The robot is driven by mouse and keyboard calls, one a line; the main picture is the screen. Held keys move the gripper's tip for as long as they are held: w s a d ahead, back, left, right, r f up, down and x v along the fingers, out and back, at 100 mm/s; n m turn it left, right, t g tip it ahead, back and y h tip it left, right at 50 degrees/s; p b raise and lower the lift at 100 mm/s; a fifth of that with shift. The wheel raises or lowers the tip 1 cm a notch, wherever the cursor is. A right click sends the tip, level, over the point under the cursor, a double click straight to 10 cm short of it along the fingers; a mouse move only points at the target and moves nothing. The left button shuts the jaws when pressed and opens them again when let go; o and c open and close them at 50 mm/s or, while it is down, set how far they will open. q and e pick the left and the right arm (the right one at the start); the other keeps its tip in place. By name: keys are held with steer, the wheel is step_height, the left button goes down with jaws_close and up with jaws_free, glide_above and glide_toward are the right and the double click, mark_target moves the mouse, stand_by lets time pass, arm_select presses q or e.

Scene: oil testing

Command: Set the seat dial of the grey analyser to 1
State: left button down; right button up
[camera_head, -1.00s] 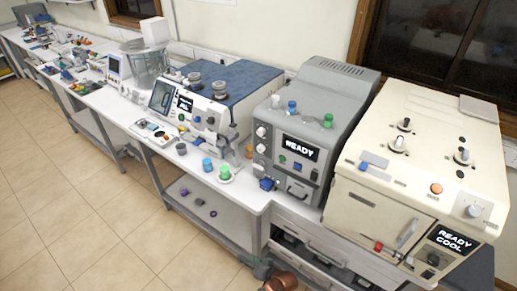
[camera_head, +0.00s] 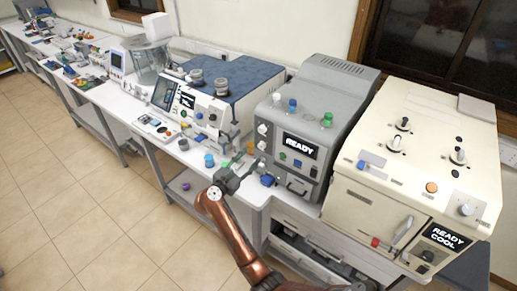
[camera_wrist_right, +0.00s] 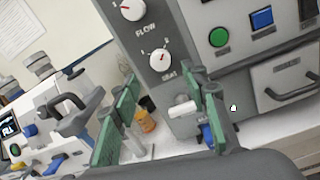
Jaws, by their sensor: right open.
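The grey analyser (camera_head: 335,88) has a lit READY screen and white dials on its left front edge. The seat dial (camera_head: 262,145) is the lower white one. In the right wrist view the seat dial (camera_wrist_right: 160,60) is near the top centre, below the flow dial (camera_wrist_right: 132,10). Marks surround it, with a 1 at its upper left; its exact setting is too small to read. My right gripper (camera_head: 243,166) is open and empty, below and left of the dial and apart from it. Its green-padded fingers (camera_wrist_right: 160,115) show in the wrist view. My left gripper is not in view.
A cream machine (camera_head: 415,150) stands to the right and a white machine with a blue top (camera_head: 225,85) to the left. An orange-brown bottle (camera_wrist_right: 145,120) and a blue item (camera_head: 267,180) are on the bench near my gripper. The floor in front is free.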

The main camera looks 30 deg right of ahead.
mark_target(260, 147)
steer(key=p+x, duration=0.1)
steer(key=x, duration=0.6)
steer(key=shift+c, duration=0.2)
jaws_close()
